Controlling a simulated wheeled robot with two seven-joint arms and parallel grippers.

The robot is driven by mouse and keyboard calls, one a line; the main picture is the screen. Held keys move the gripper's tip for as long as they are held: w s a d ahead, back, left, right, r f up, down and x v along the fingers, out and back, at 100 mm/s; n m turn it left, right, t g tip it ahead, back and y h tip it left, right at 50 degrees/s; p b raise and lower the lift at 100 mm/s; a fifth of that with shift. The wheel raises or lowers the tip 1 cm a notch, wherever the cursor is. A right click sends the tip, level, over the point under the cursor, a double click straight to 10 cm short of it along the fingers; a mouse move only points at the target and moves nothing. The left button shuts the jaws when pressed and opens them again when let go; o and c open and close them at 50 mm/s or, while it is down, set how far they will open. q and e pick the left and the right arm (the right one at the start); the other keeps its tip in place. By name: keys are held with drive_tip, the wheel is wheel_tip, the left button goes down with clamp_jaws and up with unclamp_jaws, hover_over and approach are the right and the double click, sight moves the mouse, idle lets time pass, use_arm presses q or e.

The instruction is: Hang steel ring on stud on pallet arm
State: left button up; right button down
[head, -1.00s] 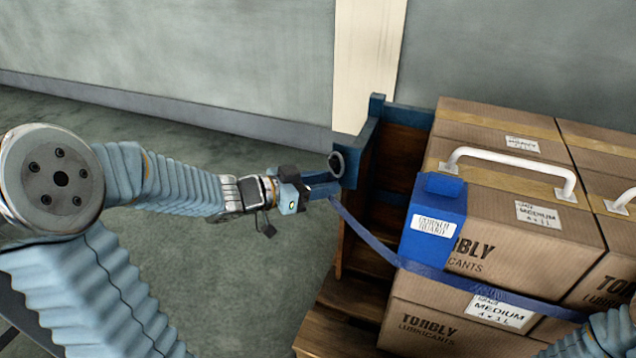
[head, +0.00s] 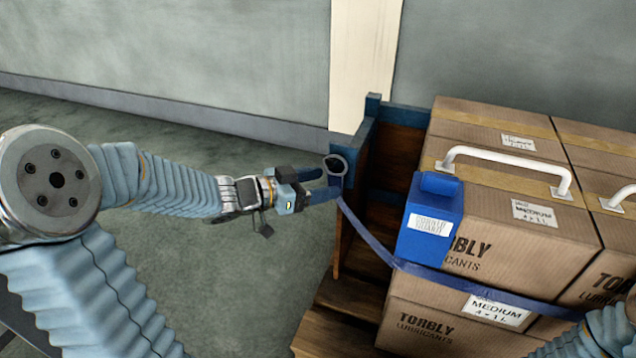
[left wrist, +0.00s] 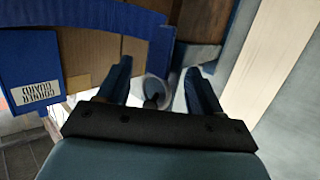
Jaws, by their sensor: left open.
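The steel ring (head: 328,162) is a grey loop at the near end of the blue pallet arm (head: 368,130). It also shows in the left wrist view (left wrist: 168,86), with a dark piece in or in front of its opening. A blue strap (head: 372,238) runs down from the ring and across the boxes. My left gripper (head: 330,184) is open beside the ring. In the left wrist view its fingers (left wrist: 159,72) stand apart on either side of it.
Cartons (head: 505,225) with white handles (head: 510,158) are stacked on the wooden pallet (head: 335,335). The floor left of the pallet is clear. Part of my right arm shows at lower right.

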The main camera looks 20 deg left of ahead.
use_arm(q)
drive_tip(key=p+v, duration=0.8)
drive_tip(key=v, duration=0.6)
drive_tip(key=w+d+f+n+g+y+p, duration=0.1)
drive_tip(key=w+d+f+n+y, duration=0.2)
drive_tip(key=f, duration=0.5)
drive_tip(key=w+d+f+n+g+y+p, duration=0.1)
drive_tip(key=w+d+f+n+g, duration=0.1)
drive_tip(key=w+d+f+n, duration=0.45)
drive_tip(key=s+d+f+g, duration=0.4)
drive_tip(key=s+d+f, duration=0.1)
drive_tip(key=s+f, duration=0.3)
drive_tip(key=s+d+f+g+y+p, duration=0.1)
drive_tip(key=s+d+f+g, duration=0.3)
drive_tip(key=s+d+f, duration=0.2)
drive_tip(key=s+f, duration=0.2)
drive_tip(key=s, duration=0.1)
drive_tip(key=shift+s+g, duration=0.2)
drive_tip(key=shift+g, duration=0.1)
drive_tip(key=shift+w+d+f, duration=0.1)
